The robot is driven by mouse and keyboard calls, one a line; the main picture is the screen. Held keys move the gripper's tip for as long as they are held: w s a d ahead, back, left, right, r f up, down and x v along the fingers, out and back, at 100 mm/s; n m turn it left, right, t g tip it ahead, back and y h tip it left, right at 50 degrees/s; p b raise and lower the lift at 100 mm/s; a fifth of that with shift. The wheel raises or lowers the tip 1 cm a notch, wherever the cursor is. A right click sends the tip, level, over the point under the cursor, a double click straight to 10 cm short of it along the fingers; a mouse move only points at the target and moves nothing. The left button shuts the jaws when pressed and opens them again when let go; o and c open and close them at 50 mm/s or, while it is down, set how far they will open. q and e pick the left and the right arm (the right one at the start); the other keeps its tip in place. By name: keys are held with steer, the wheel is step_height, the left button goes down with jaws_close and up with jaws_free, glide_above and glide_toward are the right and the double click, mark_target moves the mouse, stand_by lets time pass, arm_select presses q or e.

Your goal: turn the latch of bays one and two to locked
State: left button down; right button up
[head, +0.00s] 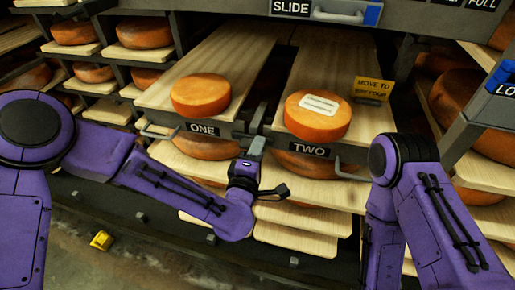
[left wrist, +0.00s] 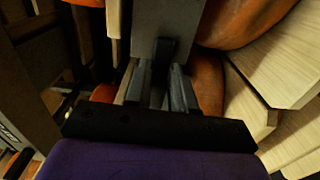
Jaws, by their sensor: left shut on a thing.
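Bay one's shelf end with its ONE label (head: 203,129) and bay two's with its TWO label (head: 312,149) sit side by side. My left gripper (head: 254,152) is at the gap between them, shut on a small grey latch piece (head: 258,143). In the left wrist view the two fingers (left wrist: 160,88) point up at a grey plate (left wrist: 163,28), with a dark piece (left wrist: 167,48) at their tips. The fingers hide much of the latch, and I cannot tell whether it is locked. My right arm stands at the right, its gripper out of view.
A cheese wheel (head: 201,95) lies on board one and another (head: 317,116), with a white label, on board two. Pull handles stick out at bay one (head: 158,133) and bay two (head: 347,171). A yellow sign (head: 372,89) stands at the right. More boards (head: 296,240) lie below.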

stand_by(0.3)
arm_select(q)
steer(key=c, duration=1)
jaws_free()
steer(key=shift+c, duration=0.2)
steer(key=v, duration=1)
steer(key=shift+s, duration=0.3)
